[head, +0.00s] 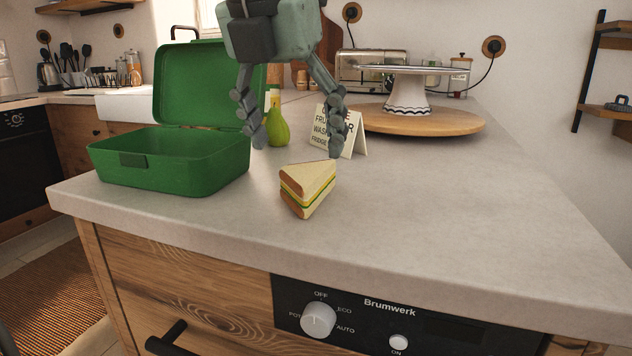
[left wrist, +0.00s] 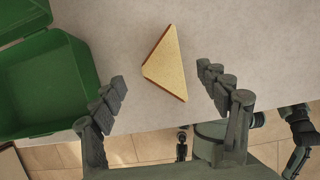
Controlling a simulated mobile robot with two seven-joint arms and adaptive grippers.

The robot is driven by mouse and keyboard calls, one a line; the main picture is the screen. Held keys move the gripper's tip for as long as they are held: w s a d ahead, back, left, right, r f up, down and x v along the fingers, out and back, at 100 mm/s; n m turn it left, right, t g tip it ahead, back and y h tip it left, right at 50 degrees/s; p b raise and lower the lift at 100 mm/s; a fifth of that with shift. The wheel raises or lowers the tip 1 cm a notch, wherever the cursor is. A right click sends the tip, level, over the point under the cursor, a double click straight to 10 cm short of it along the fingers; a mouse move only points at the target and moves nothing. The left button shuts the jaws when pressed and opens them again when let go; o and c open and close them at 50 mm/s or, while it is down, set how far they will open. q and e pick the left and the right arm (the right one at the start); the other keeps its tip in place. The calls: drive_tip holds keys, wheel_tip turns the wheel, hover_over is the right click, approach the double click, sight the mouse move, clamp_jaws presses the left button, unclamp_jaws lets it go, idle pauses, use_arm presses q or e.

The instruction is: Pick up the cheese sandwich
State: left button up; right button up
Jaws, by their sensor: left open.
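The cheese sandwich (head: 308,190) is a triangular wedge lying on the grey countertop near its front edge. It also shows in the left wrist view (left wrist: 168,66), from above, between and beyond the fingertips. My left gripper (head: 296,150) is open and empty, above and behind the sandwich in the head view. In the left wrist view the fingers of the left gripper (left wrist: 160,84) are spread to either side of the sandwich, apart from it. My right gripper is not seen in the head view.
An open green lunchbox (head: 170,165) stands left of the sandwich. A round wooden board (head: 430,122) with a white cake stand (head: 408,95) is at the back right. The right counter is clear.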

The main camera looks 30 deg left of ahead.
sight(301, 169)
use_arm(q)
drive_tip(key=x, duration=0.4)
drive_tip(key=shift+s+f, duration=0.15)
drive_tip(key=shift+f, duration=0.35)
drive_tip(key=shift+w+f, duration=0.2)
drive_tip(key=shift+f, duration=0.2)
drive_tip(key=c, duration=0.7)
